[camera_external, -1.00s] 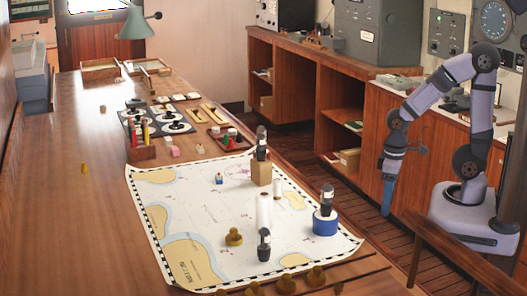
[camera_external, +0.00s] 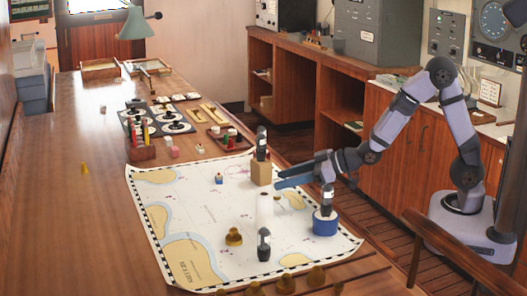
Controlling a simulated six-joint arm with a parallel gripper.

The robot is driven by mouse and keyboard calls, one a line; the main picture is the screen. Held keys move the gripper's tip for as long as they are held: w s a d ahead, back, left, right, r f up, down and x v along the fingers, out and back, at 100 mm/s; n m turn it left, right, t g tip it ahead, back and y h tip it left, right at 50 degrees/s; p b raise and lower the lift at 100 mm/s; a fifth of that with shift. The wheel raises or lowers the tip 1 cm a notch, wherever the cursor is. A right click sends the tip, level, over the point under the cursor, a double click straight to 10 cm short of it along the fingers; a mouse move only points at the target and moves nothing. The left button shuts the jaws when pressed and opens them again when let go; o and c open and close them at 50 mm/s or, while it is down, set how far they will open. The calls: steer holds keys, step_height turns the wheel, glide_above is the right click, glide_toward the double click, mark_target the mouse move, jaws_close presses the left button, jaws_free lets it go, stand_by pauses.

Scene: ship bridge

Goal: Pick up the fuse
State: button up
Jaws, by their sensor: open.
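I cannot tell for certain which piece is the fuse. Several similar small dark cylinders with a pale band stand upright: one on a wooden block (camera_external: 261,173), one (camera_external: 327,196) on a blue round tin (camera_external: 325,224), and one (camera_external: 264,246) on the chart (camera_external: 195,215). A pale, see-through cylinder (camera_external: 264,208) stands just behind the last. My gripper (camera_external: 277,181) is open, with blue fingers pointing left over the chart's right side. It shows between the wooden block and the blue tin, and nothing shows held. The fingers hide part of the chart behind them.
A brass piece (camera_external: 234,237) and a small blue-and-white piece (camera_external: 219,179) sit on the chart. Several brass pieces line the near edge. A red tray (camera_external: 230,138) and a holder with coloured sticks (camera_external: 142,150) stand farther back. The table's left side is mostly clear.

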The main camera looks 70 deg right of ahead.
steer(key=shift+s+f, duration=0.2)
steer(key=shift+f, duration=0.6)
steer(key=shift+x, duration=1.1)
steer(key=shift+w, duration=0.1)
steer(key=shift+p+x, duration=1.2)
steer(key=shift+x, duration=1.3)
steer(key=shift+d+f, duration=0.1)
steer(key=c, duration=1.1)
